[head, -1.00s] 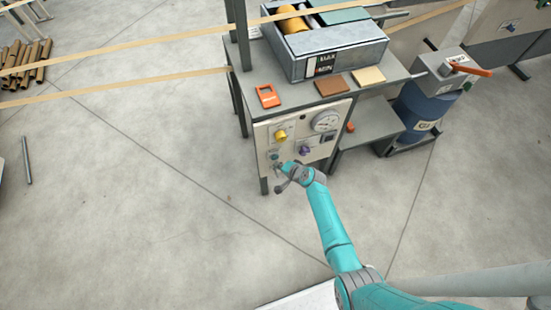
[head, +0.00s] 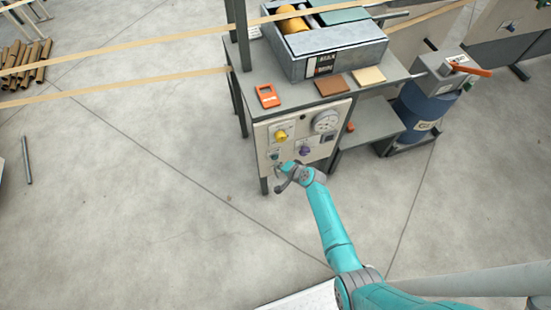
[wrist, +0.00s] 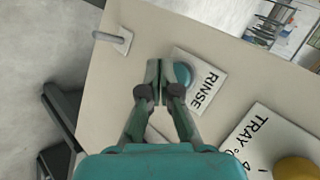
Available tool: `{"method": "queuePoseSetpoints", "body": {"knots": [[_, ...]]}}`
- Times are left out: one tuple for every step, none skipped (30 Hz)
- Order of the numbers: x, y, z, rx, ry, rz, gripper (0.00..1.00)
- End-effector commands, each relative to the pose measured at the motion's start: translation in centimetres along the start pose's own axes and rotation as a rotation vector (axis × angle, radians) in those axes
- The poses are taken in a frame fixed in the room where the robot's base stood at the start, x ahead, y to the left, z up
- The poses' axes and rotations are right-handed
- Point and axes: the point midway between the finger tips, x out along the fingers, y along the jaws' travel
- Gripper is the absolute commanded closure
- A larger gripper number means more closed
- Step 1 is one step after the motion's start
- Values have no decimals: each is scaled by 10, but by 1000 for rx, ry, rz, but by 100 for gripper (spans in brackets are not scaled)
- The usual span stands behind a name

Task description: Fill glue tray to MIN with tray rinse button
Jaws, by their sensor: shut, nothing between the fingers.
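The tray rinse button is a round teal button (wrist: 183,74) on a plate marked RINSE in the wrist view. It sits just right of my gripper (wrist: 152,72), whose fingers are together and empty. The fingertips lie beside the button in the picture; I cannot tell whether they touch the panel. In the head view my gripper (head: 284,176) is at the lower left of the cream control panel (head: 262,135). The glue tray (head: 350,55) is the grey box on top of the machine. Its level label (head: 325,63) is too small to read clearly, and the glue level is not visible.
A yellow knob (head: 281,135), a purple knob (head: 304,150) and a round gauge (head: 325,121) share the panel. A small metal lever (wrist: 112,39) sticks out left of my fingers. A blue drum (head: 420,105) stands right. The floor at left is mostly clear.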

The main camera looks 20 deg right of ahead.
Motion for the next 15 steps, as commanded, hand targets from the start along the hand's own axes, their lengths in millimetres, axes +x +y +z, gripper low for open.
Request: {"method": "queuePoseSetpoints", "body": {"knots": [[1, -1, -1, 0, 0, 0, 100], [1, -1, -1, 0, 0, 0, 100], [2, -2, -2, 0, 0, -1, 100], [2, -2, -2, 0, 0, -1, 100], [3, -3, -3, 0, 0, -1, 100], [4, -4, -3, 0, 0, 0, 100], [5, -4, -4, 0, 0, 0, 100], [5, -4, -4, 0, 0, 0, 100], [6, -4, -4, 0, 0, 0, 100], [6, -5, -4, 0, 0, 0, 100], [6, -4, -4, 0, 0, 0, 100], [6, -4, -4, 0, 0, 0, 100], [6, -4, -4, 0, 0, 0, 100], [6, -4, -4, 0, 0, 0, 100], [6, -4, -4, 0, 0, 0, 100]]}}
